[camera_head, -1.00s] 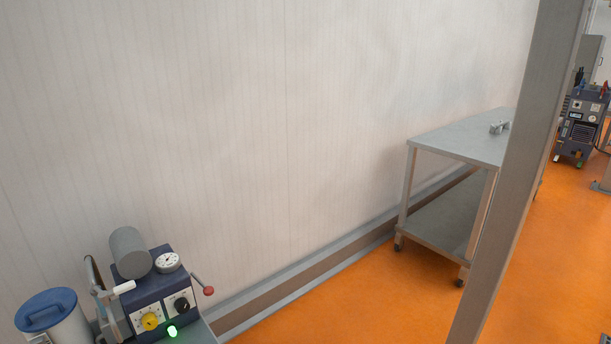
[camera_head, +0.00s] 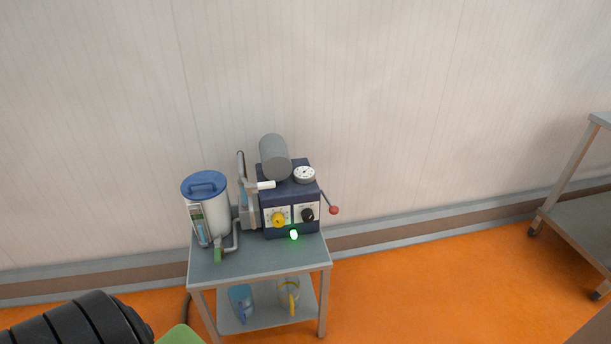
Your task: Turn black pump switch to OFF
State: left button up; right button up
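The pump unit (camera_head: 268,228) is a dark blue box on a small grey table, with a grey cylinder and a round gauge on top. Its black pump switch (camera_head: 307,214) is a round knob on a white plate at the right of the front face. A yellow knob (camera_head: 278,219) sits to its left. A green lamp (camera_head: 294,235) glows below them. The black knob's exact setting is too small to read. Neither of my grippers shows in the head view.
The small grey table (camera_head: 260,262) stands against the wall, with a blue-lidded canister (camera_head: 205,205) on its left and two jugs on its lower shelf. A red-tipped lever (camera_head: 333,210) sticks out right of the pump. A black ribbed object (camera_head: 80,325) fills the lower left. Orange floor (camera_head: 430,290) is clear at right.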

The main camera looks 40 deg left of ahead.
aim_at(307, 216)
jog(key=u, duration=1.35)
